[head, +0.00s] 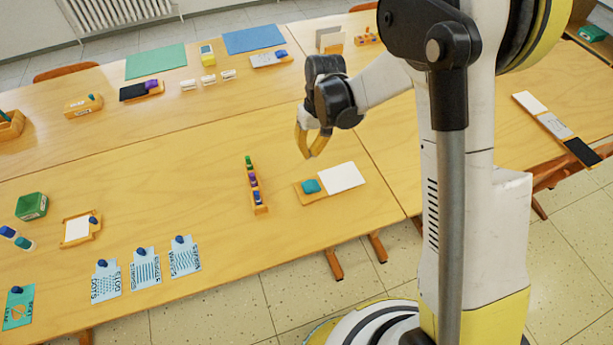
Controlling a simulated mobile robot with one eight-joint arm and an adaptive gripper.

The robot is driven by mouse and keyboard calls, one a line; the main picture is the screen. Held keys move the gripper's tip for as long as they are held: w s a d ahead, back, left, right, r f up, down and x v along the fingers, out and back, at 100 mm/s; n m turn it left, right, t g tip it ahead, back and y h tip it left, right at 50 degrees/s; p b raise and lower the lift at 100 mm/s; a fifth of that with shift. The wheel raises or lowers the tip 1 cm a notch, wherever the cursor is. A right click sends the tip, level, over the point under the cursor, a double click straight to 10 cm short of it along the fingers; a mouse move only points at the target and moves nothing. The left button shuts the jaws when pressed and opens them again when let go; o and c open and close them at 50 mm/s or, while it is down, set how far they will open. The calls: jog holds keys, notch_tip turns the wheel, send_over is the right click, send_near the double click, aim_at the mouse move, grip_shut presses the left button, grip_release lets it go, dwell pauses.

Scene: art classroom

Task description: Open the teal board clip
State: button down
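The teal board clip (311,186) sits on the wooden end of a small board near the front edge of the table. A white sheet (341,177) lies to its right, against that end. I cannot tell from this view whether the clip's jaws are parted. My gripper (309,156) has yellow fingers pointing down and is in the air above the table, above the clip in the picture. It touches nothing that I can see. Its fingertips look close together, but the angle hides the gap between them.
A wooden rack of coloured pieces (257,195) stands left of the board. Blue-clipped cards (146,270), a clipped paper board (76,231) and a green box (32,206) are further left. Wooden table (180,170) is clear between the rack and the back row.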

aim_at(304, 185)
jog(key=f+b, duration=0.1)
jog(key=f, duration=0.3)
jog(key=a+f+b, duration=0.1)
jog(key=f+b, duration=0.1)
jog(key=f, duration=0.3)
jog(key=f+b, duration=0.1)
jog(key=f, duration=0.4)
jog(key=shift+s+a, duration=0.25)
jog(key=shift+a, duration=0.05)
jog(key=shift+r, duration=0.1)
jog(key=shift+s+a+f+t+h+b, duration=0.1)
jog(key=shift+a+f+t+h+b, duration=0.2)
jog(key=shift+f+h+b, duration=0.75)
jog(key=shift+d+r, duration=0.15)
jog(key=shift+r, duration=0.4)
jog(key=shift+r+p, duration=0.3)
jog(key=shift+r, duration=0.4)
